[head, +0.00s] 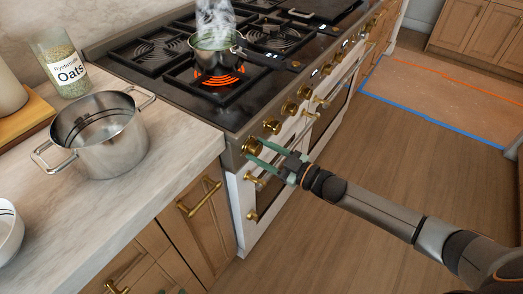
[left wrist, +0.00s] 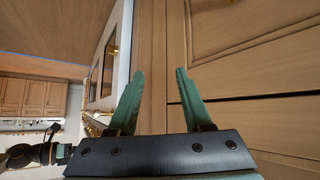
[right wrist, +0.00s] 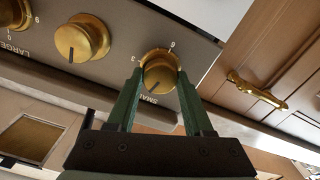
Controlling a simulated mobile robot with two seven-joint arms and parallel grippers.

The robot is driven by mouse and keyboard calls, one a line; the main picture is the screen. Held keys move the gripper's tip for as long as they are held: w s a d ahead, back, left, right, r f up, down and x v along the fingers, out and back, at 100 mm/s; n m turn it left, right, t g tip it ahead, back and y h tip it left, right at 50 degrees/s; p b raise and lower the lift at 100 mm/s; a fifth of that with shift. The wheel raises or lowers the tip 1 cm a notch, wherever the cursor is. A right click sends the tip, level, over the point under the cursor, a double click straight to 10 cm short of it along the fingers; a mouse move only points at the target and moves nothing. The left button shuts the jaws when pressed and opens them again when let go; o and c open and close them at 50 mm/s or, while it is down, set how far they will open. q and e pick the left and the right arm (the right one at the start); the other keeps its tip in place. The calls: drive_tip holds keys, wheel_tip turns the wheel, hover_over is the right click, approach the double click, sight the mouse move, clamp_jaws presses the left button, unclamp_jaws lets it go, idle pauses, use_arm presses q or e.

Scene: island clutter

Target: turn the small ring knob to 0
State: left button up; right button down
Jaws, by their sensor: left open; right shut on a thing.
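The small ring knob (right wrist: 160,73) is brass, at the end of the stove's front panel, with part of a "SMALL" label beside it. The head view shows it at the panel's near end (head: 251,148). My right gripper (right wrist: 158,80) is shut on it, one finger on each side. A dark pointer line on the knob's face points to the lower left in the right wrist view. A 3 and another digit show on its dial; the 0 is not visible there. My left gripper (left wrist: 153,80) is open and empty, before wooden cabinet fronts.
A steaming pot (head: 215,55) stands on a glowing red burner (head: 219,78). A larger neighbouring knob (right wrist: 82,38) is close by. A steel pot (head: 112,145) and an oats jar (head: 62,65) stand on the counter. Brass handles (head: 200,196) stick out below.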

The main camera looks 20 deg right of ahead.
drive_tip(key=shift+n, duration=1.6)
drive_tip(key=shift+c, duration=1.4)
unclamp_jaws()
drive_tip(key=v, duration=1.2)
drive_tip(key=shift+s+p, duration=0.2)
drive_tip(key=shift+p, duration=0.1)
drive_tip(key=shift+d, duration=0.15)
